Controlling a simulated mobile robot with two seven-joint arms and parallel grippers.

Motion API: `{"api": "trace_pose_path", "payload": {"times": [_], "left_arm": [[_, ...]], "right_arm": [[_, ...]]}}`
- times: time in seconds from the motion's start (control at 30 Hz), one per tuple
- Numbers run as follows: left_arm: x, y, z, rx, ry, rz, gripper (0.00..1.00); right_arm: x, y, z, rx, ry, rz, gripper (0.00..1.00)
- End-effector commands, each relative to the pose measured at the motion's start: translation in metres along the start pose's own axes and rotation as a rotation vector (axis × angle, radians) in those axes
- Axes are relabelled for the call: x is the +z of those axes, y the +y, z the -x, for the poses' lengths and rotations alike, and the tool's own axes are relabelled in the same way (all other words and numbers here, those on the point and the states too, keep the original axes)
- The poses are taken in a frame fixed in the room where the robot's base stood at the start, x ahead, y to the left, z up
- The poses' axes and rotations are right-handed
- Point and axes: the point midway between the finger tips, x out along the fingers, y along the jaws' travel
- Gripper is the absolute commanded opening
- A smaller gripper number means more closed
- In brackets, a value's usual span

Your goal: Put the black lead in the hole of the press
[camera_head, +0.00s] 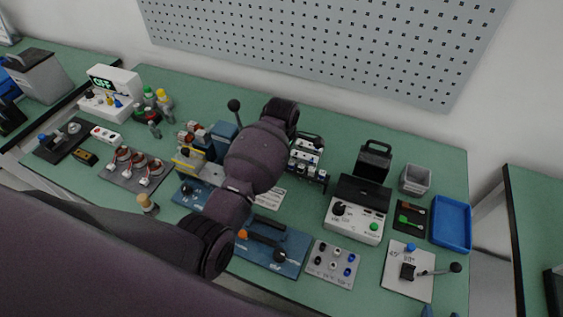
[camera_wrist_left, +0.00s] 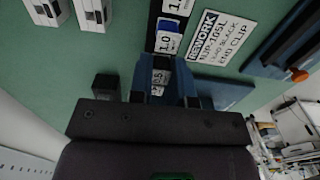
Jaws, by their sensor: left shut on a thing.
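My left gripper (camera_wrist_left: 160,92) shows in the wrist view, its fingers close together at the black strip of numbered labels (camera_wrist_left: 167,44). In the head view my left arm hides this gripper. I cannot pick out the black lead for certain. A blue upright device (camera_head: 222,133) with a ball-knob lever, possibly the press, stands left of my forearm, partly hidden; its hole cannot be seen.
A printed card (camera_wrist_left: 222,38) reading "rework" lies beside the strip. A blue plate (camera_head: 293,246) with a black handle lies in front of my arm. A control box (camera_head: 355,222), a grey bin (camera_head: 415,179) and a blue tray (camera_head: 467,224) stand to the right.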

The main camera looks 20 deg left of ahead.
Motion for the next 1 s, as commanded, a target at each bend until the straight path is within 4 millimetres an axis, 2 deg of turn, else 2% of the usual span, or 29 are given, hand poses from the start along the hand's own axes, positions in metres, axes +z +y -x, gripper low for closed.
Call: {"api": "trace_pose_path", "payload": {"times": [1.0], "left_arm": [[0.0,0.0,0.048,-0.001,-0.001,0.0,0.0]], "right_arm": [[0.0,0.001,0.0,0.001,0.001,0.002,0.53]]}}
